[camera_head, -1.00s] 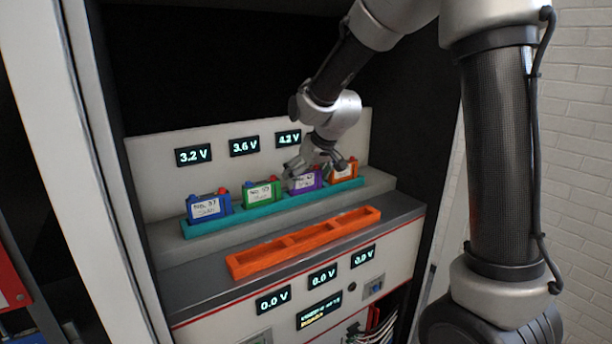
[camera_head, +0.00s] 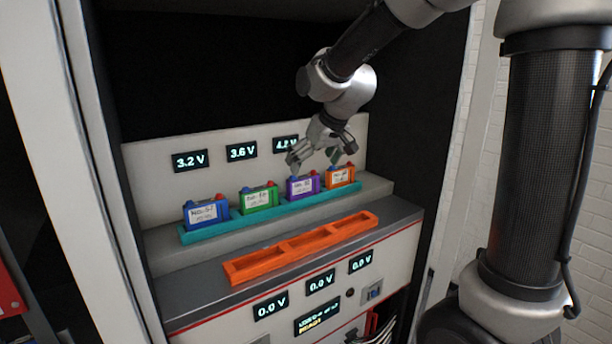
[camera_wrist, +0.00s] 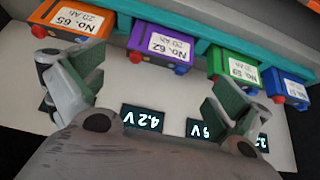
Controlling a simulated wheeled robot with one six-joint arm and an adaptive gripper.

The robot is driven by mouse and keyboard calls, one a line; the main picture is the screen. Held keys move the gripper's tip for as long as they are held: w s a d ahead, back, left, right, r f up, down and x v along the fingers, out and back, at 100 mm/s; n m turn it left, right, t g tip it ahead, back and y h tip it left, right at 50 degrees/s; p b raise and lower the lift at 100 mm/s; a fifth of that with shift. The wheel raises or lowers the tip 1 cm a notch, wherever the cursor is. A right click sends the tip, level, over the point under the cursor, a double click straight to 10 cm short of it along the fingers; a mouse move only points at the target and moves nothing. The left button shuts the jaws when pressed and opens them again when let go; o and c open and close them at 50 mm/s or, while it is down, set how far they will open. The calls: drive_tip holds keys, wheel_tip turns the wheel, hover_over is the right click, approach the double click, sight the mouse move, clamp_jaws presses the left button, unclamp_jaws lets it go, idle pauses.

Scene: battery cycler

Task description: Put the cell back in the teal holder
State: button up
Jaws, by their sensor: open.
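The teal holder (camera_head: 258,223) stands on the upper step of the cabinet. It holds a blue cell (camera_head: 206,212) at the left, then a green cell (camera_head: 259,199), a purple cell (camera_head: 303,187) and an orange cell (camera_head: 341,177). My gripper (camera_head: 314,162) is open and empty, just above and behind the purple and orange cells. In the wrist view the open fingers (camera_wrist: 160,88) are apart from the purple cell (camera_wrist: 161,45), which sits between them towards the top. The orange cell (camera_wrist: 70,22) and green cell (camera_wrist: 233,70) show on either side.
An empty orange tray (camera_head: 301,247) with several compartments lies on the lower step in front. Displays behind the cells read 3.2 V (camera_head: 189,161), 3.6 V (camera_head: 241,152) and 4.2 V. Three lower displays read 0.0 V. The cabinet's side wall (camera_head: 440,130) stands right of my arm.

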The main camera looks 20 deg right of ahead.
drive_tip(key=s+d+r+m+h, duration=0.1)
drive_tip(key=s+d+r, duration=0.1)
drive_tip(key=s+d, duration=0.5)
drive_tip(key=s+d+r+m, duration=0.1)
drive_tip(key=s+d+r, duration=0.15)
drive_tip(key=s, duration=0.75)
drive_tip(key=s+d+f+g, duration=0.1)
drive_tip(key=s+d+f, duration=0.1)
drive_tip(key=s, duration=0.4)
drive_tip(key=s+d+f+m+g+h, duration=0.1)
drive_tip(key=s+d+f, duration=0.1)
drive_tip(key=s, duration=0.5)
drive_tip(key=shift+m, duration=0.3)
drive_tip(key=shift+c, duration=0.4)
